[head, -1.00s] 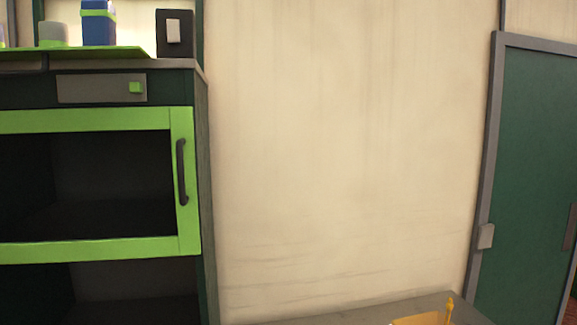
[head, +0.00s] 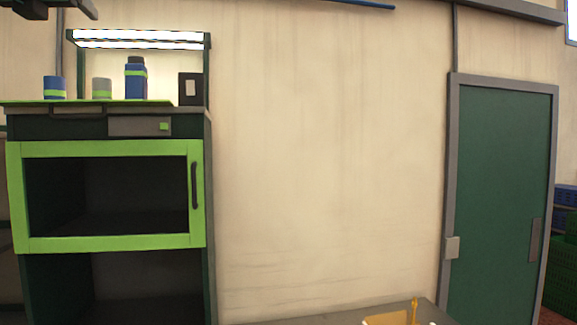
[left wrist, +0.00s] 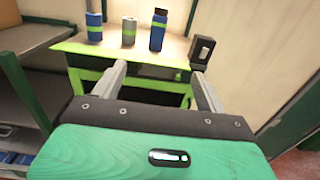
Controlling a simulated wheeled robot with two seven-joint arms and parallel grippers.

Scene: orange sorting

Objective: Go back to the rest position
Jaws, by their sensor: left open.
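My left gripper (left wrist: 156,70) shows in the left wrist view, its two grey fingers spread apart with nothing between them. It points towards the dark green workbench (left wrist: 125,85) and is apart from the items on top. A dark piece at the upper left edge of the head view may be part of my left arm; it is too cut off to be sure. My right gripper is not in view. No orange is visible in either view.
The green-framed cabinet (head: 108,243) stands at left. A blue can (head: 54,88), grey can (head: 102,89), blue bottle (head: 136,80) and black box (head: 191,90) are on top. A yellow tray (head: 388,318) shows at the bottom edge. A green door (head: 500,190) is at right.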

